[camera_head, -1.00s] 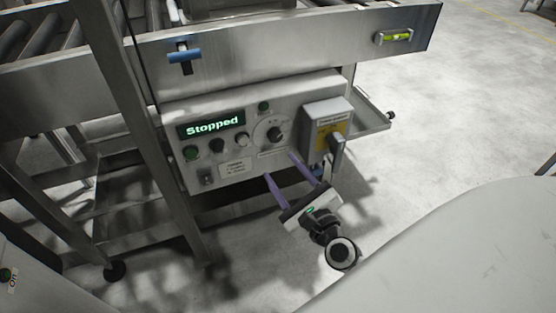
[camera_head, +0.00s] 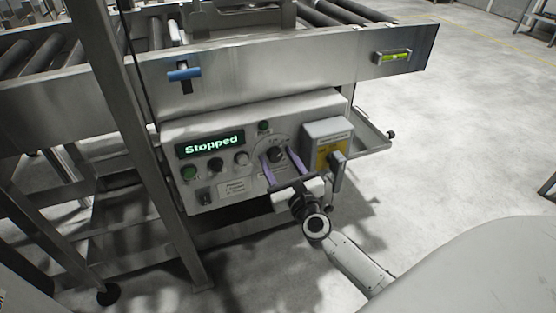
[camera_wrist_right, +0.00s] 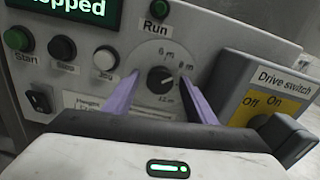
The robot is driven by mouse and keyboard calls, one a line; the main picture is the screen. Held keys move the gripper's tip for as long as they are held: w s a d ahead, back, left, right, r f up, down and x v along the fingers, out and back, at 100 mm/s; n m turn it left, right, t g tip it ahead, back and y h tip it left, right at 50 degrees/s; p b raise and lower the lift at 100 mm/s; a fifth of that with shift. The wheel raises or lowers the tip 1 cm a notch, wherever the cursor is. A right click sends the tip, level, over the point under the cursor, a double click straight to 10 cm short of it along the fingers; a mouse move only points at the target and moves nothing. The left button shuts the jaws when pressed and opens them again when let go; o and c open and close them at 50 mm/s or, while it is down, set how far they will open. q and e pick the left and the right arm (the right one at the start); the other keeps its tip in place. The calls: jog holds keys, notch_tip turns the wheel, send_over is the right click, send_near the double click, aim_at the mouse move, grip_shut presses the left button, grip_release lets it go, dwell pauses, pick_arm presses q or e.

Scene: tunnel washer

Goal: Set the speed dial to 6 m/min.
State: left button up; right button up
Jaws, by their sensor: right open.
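The speed dial (camera_head: 276,154) is a black knob on the grey control panel (camera_head: 225,195). In the right wrist view the dial (camera_wrist_right: 160,79) has marks around it, including 6 m at its upper left; I cannot tell exactly where its pointer stands. My right gripper (camera_head: 278,155) is open, its two purple fingers on either side of the dial with a gap to it. In the right wrist view, the gripper (camera_wrist_right: 162,85) has the dial between its fingertips, and contact does not show. The display (camera_head: 210,144) reads "Stopped". My left gripper is not in view.
The drive switch box (camera_head: 328,135), with its handle, stands out from the panel close to the right finger. Start (camera_wrist_right: 19,39) and Run (camera_wrist_right: 144,20) buttons, among others, sit left of and above the dial. A conveyor frame (camera_head: 290,62) lies above.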

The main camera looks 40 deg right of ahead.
jog(key=c, duration=1)
jog(key=shift+c, duration=0.2)
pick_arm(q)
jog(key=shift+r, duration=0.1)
pick_arm(e)
jog(key=shift+n, duration=0.3)
jog(key=shift+n+p, duration=0.35)
jog(key=shift+n, duration=0.65)
jog(key=n+p, duration=0.1)
jog(key=n, duration=0.3)
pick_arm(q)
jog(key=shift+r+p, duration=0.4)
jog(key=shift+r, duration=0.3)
pick_arm(e)
jog(key=shift+n, duration=1.6)
